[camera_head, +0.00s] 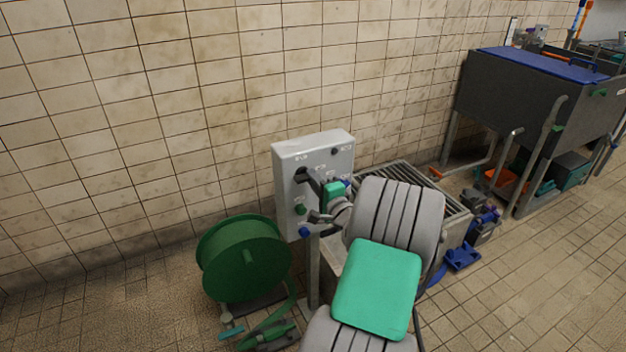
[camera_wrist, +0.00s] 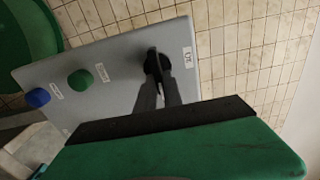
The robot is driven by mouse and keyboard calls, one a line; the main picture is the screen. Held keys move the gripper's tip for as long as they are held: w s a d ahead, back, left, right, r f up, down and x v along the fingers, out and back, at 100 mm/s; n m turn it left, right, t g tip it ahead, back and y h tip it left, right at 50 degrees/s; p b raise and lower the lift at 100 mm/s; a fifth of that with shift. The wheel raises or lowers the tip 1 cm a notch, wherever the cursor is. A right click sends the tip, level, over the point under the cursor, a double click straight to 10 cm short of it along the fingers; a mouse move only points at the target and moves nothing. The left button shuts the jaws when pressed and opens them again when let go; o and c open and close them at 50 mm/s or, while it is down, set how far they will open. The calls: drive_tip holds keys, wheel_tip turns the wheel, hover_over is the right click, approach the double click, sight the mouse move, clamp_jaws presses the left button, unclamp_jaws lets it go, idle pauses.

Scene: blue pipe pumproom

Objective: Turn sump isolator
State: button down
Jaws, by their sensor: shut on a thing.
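A grey control box (camera_head: 322,150) stands in front of the tiled wall in the head view, and its face fills much of the wrist view (camera_wrist: 108,85). A black rotary handle (camera_wrist: 154,60) sits on this face near a white label; it also shows as a dark spot in the head view (camera_head: 300,173). My gripper (camera_wrist: 158,80) reaches to the face with its two fingers shut on the black handle. The fingers hide part of the handle. A green knob (camera_wrist: 80,79) and a blue knob (camera_wrist: 38,97) sit apart from the gripper.
A green hose reel (camera_head: 243,258) stands on the floor left of the box. A slatted metal grate (camera_head: 405,185) lies behind my arm. A dark tank with a blue lid (camera_head: 535,62) stands at the right. Tiled floor is open at the lower right.

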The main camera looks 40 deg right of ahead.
drive_tip(key=c, duration=1.5)
unclamp_jaws()
drive_tip(key=v, duration=0.7)
drive_tip(key=shift+s+a, duration=0.2)
drive_tip(key=shift+s, duration=0.2)
